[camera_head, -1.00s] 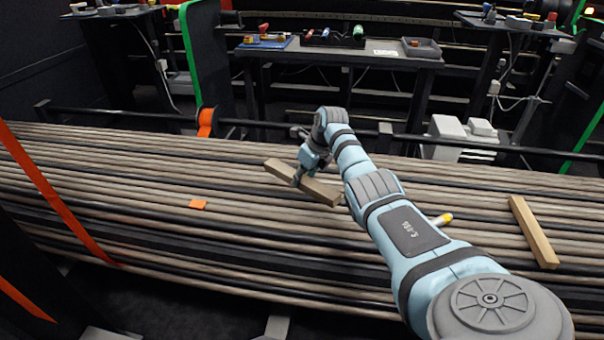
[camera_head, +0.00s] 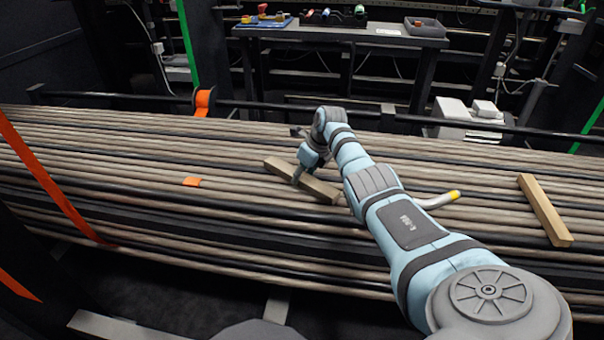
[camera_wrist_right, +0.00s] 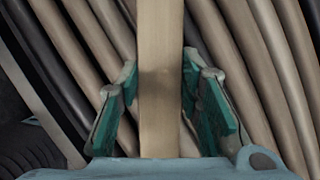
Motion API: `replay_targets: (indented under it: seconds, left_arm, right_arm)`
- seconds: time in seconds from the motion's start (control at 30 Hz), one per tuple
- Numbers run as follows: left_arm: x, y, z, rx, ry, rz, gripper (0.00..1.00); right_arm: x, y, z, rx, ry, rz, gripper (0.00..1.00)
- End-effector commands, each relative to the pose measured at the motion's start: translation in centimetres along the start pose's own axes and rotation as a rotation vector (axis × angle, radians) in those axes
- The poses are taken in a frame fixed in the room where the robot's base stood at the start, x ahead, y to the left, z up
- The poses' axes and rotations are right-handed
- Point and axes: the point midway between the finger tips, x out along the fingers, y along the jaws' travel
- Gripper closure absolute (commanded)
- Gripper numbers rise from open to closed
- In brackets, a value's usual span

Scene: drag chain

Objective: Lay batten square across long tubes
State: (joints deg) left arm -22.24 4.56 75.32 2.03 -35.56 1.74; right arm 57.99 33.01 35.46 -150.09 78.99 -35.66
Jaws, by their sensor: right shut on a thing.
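A wooden batten (camera_head: 320,190) is held over the bundle of long tubes (camera_head: 110,170) near the middle of the head view. It lies at a slant to the tubes, not square across them. My right gripper (camera_head: 304,176) is shut on it; the right wrist view also shows the batten (camera_wrist_right: 161,100) between the two green-padded fingers (camera_wrist_right: 165,105). I cannot tell whether the batten touches the tubes. A second batten (camera_head: 545,210) lies across the tubes at the right. An orange marker (camera_head: 192,182) lies on the tubes left of the gripper. My left gripper is not in view.
An orange strap (camera_head: 48,180) crosses the tubes at the left. A dark rail (camera_head: 260,106) runs behind the tubes. A bench (camera_head: 340,32) with trays stands at the back.

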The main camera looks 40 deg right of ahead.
Motion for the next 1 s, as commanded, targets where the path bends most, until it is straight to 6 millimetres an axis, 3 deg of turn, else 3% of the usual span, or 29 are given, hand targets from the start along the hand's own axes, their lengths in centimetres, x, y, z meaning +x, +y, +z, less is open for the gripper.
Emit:
replay_targets:
  seconds: [0.1,0.13,0.27,0.67,0.77,1.0]
  left_arm:
    - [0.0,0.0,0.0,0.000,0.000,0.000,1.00]
    - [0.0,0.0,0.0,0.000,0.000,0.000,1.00]
    - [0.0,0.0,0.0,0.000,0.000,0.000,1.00]
    - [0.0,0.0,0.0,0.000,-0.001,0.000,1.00]
    - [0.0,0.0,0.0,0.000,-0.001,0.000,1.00]
    - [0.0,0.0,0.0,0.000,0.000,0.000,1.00]
  right_arm:
    - [-0.1,0.0,0.0,0.000,0.000,0.000,0.99]
    - [-0.1,0.0,0.0,0.000,0.000,0.000,0.66]
    - [-0.1,0.0,0.0,0.000,0.000,0.000,0.45]
    - [-0.7,-0.1,0.0,-0.001,-0.001,-0.001,0.44]
    - [-2.3,-0.2,0.1,-0.002,-0.003,-0.003,0.44]
    - [-9.0,-0.1,0.0,-0.001,-0.001,-0.004,0.44]
